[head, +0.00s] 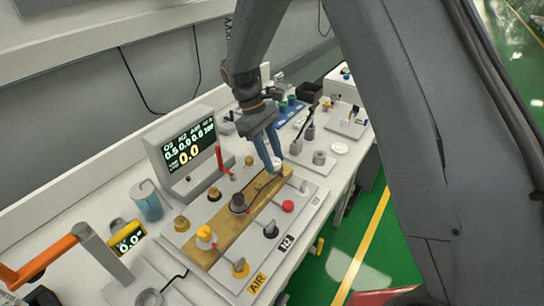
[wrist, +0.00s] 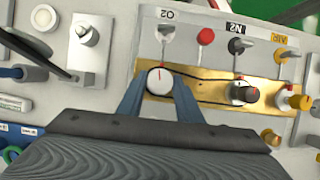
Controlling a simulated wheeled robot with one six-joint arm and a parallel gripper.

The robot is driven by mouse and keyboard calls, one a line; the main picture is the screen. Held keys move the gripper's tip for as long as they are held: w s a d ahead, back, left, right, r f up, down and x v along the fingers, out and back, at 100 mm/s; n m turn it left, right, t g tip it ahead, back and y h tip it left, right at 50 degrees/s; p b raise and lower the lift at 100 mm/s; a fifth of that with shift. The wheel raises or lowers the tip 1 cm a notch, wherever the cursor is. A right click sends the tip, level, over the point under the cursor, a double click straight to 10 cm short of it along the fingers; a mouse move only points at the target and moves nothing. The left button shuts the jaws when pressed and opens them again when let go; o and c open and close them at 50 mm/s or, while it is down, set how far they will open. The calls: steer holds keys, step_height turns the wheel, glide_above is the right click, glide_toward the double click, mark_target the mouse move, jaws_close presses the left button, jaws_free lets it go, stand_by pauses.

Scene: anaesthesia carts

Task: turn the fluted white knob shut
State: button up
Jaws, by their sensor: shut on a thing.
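The white knob (wrist: 160,81) sits at the left end of a brass plate (wrist: 205,90) in the wrist view, below the O2 label. A thin red mark shows on its face. My gripper (wrist: 159,88) has its two blue fingers closed around the knob, one on each side. In the head view my gripper (head: 273,163) reaches down to the far end of the brass plate (head: 212,246), and its fingers mostly hide the knob. The fluting is too small to make out.
A black knob (wrist: 239,91) and a yellow knob (wrist: 293,101) sit along the same plate. Toggle valves and a red button (wrist: 206,36) line the panel beside it. In the head view a display (head: 186,147) and a red lever (head: 220,158) stand close to the left.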

steer(key=shift+m+g, duration=0.4)
steer(key=shift+m, duration=0.8)
steer(key=shift+y, duration=0.3)
steer(key=o, duration=1)
steer(key=shift+o, duration=0.2)
steer(key=shift+w, duration=0.1)
steer(key=b+v, duration=0.2)
steer(key=v, duration=0.6)
steer(key=shift+b, duration=0.35)
steer(key=shift+d, duration=0.1)
steer(key=s+d+f+m+t+y, duration=0.1)
steer(key=s+d+m, duration=0.3)
steer(key=s+d, duration=0.4)
steer(key=s+d+f+m+t+y, duration=0.1)
steer(key=s+d+f+m+t, duration=0.2)
steer(key=s+d, duration=0.6)
steer(key=shift+s+d+m+t+y+b, duration=0.2)
steer(key=shift+s+m+t+y+b, duration=0.1)
steer(key=shift+s+m+t+y, duration=0.25)
